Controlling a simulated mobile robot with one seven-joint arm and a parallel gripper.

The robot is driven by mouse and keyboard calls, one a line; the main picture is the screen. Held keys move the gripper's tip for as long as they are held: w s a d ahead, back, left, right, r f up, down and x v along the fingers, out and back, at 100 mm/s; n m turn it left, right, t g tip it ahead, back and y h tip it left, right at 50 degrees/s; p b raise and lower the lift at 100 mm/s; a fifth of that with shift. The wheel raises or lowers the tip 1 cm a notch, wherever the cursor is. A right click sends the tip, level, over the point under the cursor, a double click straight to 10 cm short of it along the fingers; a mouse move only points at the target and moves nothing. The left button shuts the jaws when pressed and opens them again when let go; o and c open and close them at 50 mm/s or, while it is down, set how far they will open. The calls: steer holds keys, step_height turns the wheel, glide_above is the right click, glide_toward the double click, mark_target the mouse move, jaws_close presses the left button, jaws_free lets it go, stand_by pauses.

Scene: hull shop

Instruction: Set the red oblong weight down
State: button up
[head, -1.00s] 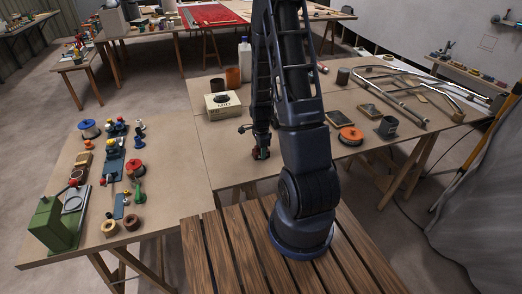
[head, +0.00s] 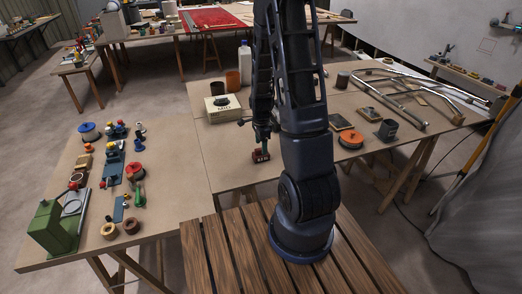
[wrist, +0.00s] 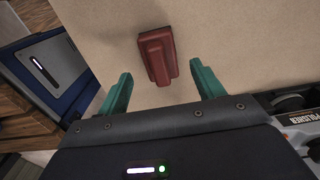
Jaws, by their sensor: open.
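The red oblong weight (head: 260,156) rests on the light brown table in the head view, close to the table's front edge. In the wrist view the weight (wrist: 157,55) lies on the bare tabletop beyond the fingertips, with a raised narrower bar along its top. My gripper (wrist: 163,85) is open, with one green finger on each side and clear space between each finger and the weight. In the head view my gripper (head: 262,134) is just above the weight and apart from it.
A cardboard box (head: 222,107) stands to the left behind my gripper. A left table (head: 160,190) holds several tools and spools. The tabletop around the weight is clear.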

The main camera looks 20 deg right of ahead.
step_height(320, 180, up, 7)
steer(key=shift+f, duration=0.1)
steer(key=s+a+r+n+t, duration=0.1)
steer(key=s+r+n+t, duration=0.1)
steer(key=s+r+n, duration=0.7)
steer(key=s+a+r+n+t, duration=0.1)
steer(key=s+r+n, duration=0.8)
steer(key=r, duration=1)
steer(key=s+t, duration=0.1)
steer(key=s, duration=0.1)
steer(key=shift+s+a+r+t, duration=0.2)
steer(key=shift+s+a+t, duration=0.1)
